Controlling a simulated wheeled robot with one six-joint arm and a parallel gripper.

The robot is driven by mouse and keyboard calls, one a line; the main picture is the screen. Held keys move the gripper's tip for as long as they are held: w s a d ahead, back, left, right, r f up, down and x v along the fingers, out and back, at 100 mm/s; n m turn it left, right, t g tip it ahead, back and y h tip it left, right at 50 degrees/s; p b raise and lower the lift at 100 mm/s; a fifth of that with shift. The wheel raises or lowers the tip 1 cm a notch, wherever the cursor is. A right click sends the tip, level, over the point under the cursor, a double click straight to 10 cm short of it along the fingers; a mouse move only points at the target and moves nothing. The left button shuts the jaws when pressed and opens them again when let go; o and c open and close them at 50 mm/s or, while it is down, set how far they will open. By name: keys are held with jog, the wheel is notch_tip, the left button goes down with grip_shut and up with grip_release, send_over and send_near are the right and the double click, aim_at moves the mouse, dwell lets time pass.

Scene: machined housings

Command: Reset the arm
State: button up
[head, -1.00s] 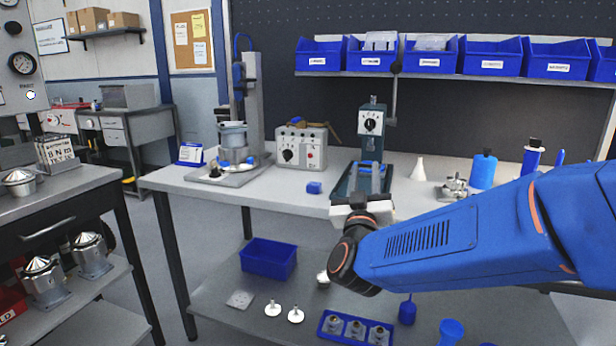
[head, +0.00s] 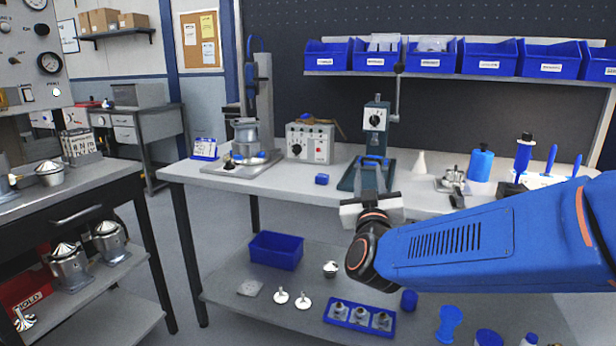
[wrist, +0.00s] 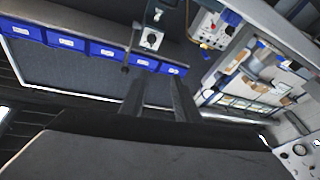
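My blue arm (head: 460,245) reaches in from the right in the head view. My gripper (head: 374,178) is at its end, in front of the workbench and overlapping the base of the green press (head: 376,118) in the picture. In the wrist view my gripper (wrist: 157,88) shows two dark fingers standing apart with a gap between them. Nothing is held in the gap. The fingertips are partly hard to make out against the press in the head view.
Another bench (head: 75,195) stands left, with open floor between.

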jog(key=s+d+f+g+y, duration=0.1)
jog(key=s+d+f+g, duration=0.3)
jog(key=s+f, duration=0.3)
jog(key=s+d+f+m+g, duration=0.1)
jog(key=s+d+f+g, duration=0.4)
jog(key=s, duration=0.9)
jog(key=s+d+f+g+y, duration=0.1)
jog(key=s+d+f+g, duration=0.4)
jog(key=s+f+g, duration=0.2)
jog(key=s+f, duration=0.2)
jog(key=s, duration=0.2)
jog(key=shift+f+m+y, duration=0.3)
jog(key=shift+f, duration=0.1)
